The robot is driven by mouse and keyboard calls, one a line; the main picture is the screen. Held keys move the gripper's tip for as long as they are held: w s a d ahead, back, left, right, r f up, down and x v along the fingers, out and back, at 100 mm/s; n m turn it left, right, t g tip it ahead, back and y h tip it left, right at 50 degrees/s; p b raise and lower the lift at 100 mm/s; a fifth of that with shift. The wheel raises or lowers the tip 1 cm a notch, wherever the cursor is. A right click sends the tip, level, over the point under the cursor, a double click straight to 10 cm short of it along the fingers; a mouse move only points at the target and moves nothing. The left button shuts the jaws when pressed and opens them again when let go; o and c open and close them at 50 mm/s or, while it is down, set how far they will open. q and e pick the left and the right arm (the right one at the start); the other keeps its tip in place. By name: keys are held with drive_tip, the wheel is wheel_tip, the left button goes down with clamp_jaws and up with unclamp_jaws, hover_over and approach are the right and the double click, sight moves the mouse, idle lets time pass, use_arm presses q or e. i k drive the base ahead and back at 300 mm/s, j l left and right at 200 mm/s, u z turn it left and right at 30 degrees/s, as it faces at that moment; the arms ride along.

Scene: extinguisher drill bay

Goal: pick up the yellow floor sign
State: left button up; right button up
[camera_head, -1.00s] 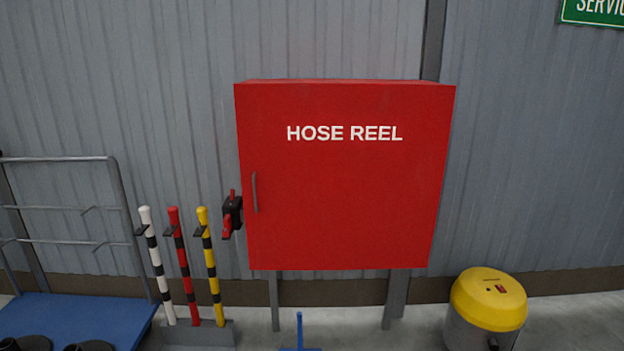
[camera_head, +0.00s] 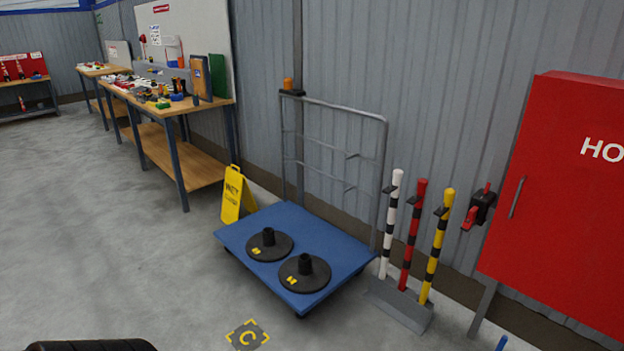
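The yellow floor sign (camera_head: 233,194) stands upright on the concrete floor, left of the blue platform trolley and near the end of a workbench. Neither of my grippers shows in the head view. A dark rounded shape (camera_head: 92,345) cuts into the bottom left edge; I cannot tell what it is.
The blue trolley (camera_head: 335,243) carries two black round bases. Striped posts (camera_head: 411,235) in a grey stand and the red hose reel cabinet (camera_head: 565,200) are at right. A cluttered workbench (camera_head: 180,150) lines the wall. The floor (camera_head: 110,240) at left is clear.

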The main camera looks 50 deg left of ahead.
sight(233, 182)
drive_tip(key=u, duration=2.05)
drive_tip(key=i+j+u, duration=0.25)
drive_tip(key=i, duration=0.35)
drive_tip(key=i+j+u, duration=0.3)
drive_tip(key=i, duration=0.3)
drive_tip(key=i+j+u, duration=0.1)
drive_tip(key=i+u, duration=0.15)
drive_tip(key=i, duration=0.4)
drive_tip(key=i+u, duration=0.1)
drive_tip(key=i, duration=1.3)
drive_tip(key=i+z, duration=0.15)
drive_tip(key=i, duration=0.5)
drive_tip(key=i+j+z, duration=0.15)
drive_tip(key=i, duration=0.55)
drive_tip(key=i+l+z, duration=0.1)
drive_tip(key=i+z, duration=0.35)
drive_tip(key=i+j+z, duration=0.15)
drive_tip(key=i+z, duration=0.25)
drive_tip(key=i, duration=0.3)
